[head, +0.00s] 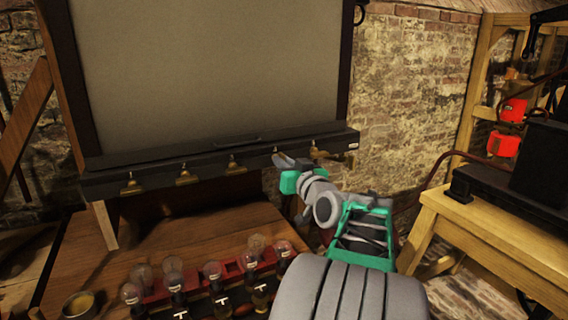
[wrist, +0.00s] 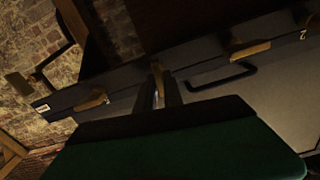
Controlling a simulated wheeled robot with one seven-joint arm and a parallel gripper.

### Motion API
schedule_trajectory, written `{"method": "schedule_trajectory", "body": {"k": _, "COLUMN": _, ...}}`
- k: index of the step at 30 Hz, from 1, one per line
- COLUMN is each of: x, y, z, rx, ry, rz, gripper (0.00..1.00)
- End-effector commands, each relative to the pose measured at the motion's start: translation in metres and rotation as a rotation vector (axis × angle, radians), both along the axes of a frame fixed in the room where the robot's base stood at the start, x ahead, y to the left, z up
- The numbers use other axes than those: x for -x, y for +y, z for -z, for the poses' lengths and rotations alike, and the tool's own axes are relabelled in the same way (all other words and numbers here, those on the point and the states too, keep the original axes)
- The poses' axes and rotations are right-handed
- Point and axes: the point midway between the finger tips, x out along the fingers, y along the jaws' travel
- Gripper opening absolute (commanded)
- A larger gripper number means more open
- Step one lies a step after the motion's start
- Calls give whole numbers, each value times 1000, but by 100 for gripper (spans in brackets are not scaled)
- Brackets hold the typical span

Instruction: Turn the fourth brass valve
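A row of brass valves runs along the dark ledge under the big grey panel in the head view. From the left, the first (head: 131,187), second (head: 186,178) and third (head: 236,167) are in clear view. The fourth brass valve (head: 278,154) is partly hidden behind my gripper (head: 287,163), and the fifth (head: 318,153) is right of it. In the wrist view the fourth valve (wrist: 157,72) stands between my gripper's close-set fingers (wrist: 162,92). They look shut on its handle, though shadow hides the contact.
Glass-topped jars (head: 215,273) in a red rack stand on the wooden bench (head: 170,240) below the ledge. A small bowl (head: 78,304) is at lower left. A wooden table (head: 490,240) with a dark box stands right. A black handle (wrist: 222,79) lies near the valves.

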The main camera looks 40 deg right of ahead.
Motion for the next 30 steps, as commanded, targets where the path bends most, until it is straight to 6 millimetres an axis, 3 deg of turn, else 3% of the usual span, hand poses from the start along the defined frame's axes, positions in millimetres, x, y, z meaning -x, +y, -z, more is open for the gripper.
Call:
{"method": "schedule_trajectory", "body": {"k": 4, "x": 0, "y": 0, "z": 0, "rx": 0, "ry": 0, "rz": 0, "gripper": 0}}
{"method": "schedule_trajectory", "body": {"k": 17, "x": 0, "y": 0, "z": 1, "rx": 2, "ry": 1, "rz": 0, "gripper": 0}}
{"method": "schedule_trajectory", "body": {"k": 23, "x": 0, "y": 0, "z": 7, "rx": 79, "ry": 21, "rz": 0, "gripper": 0}}
{"method": "schedule_trajectory", "body": {"k": 30, "x": 0, "y": 0, "z": 0, "rx": 136, "ry": 41, "rz": 1, "gripper": 0}}
